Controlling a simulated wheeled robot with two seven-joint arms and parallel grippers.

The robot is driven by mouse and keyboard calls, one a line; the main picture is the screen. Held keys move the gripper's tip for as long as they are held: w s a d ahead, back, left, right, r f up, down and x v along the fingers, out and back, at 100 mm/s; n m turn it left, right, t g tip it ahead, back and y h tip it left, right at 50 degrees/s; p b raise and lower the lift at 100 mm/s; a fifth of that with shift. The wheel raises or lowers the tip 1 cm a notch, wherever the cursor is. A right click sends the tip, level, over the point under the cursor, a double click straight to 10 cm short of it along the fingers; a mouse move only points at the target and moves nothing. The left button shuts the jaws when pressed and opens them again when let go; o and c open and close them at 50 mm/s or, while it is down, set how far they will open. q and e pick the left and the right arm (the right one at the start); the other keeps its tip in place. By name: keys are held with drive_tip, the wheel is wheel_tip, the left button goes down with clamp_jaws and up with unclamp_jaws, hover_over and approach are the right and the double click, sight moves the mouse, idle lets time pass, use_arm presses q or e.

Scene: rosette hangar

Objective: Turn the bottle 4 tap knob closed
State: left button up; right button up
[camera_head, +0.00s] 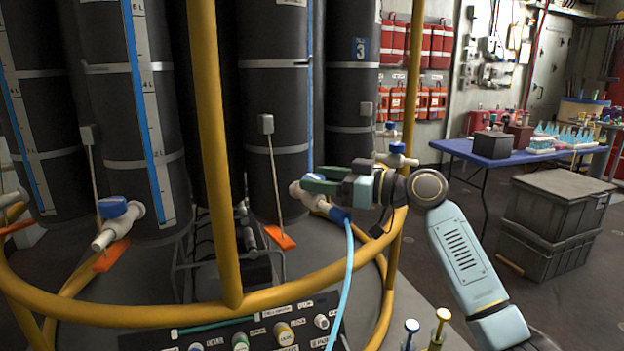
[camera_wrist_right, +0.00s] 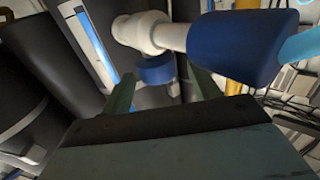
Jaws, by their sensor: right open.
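A white tap (camera_head: 299,190) with a blue knob sits low on a dark bottle (camera_head: 262,120) in the middle of the head view. A blue connector (camera_head: 340,215) and a light blue hose (camera_head: 348,262) hang from its outlet. No number 4 is readable on this bottle. My right gripper (camera_head: 312,179) is open at this tap, its green fingers mostly covering the knob. In the right wrist view the blue knob (camera_wrist_right: 157,70) lies ahead, between the lines of the two spread fingers, and the connector (camera_wrist_right: 235,45) is above right. Contact cannot be told. My left gripper is out of view.
A yellow ring rail (camera_head: 262,299) and upright post (camera_head: 212,140) stand in front of the bottles. Another blue-knobbed tap (camera_head: 113,209) is at left. A label panel (camera_head: 262,322) is below. A blue table (camera_head: 530,149) and grey crates (camera_head: 556,205) stand right.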

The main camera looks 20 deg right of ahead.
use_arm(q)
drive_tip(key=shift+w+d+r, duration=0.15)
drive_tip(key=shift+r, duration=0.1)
use_arm(e)
drive_tip(key=shift+x, duration=1.15)
drive_tip(key=c, duration=1)
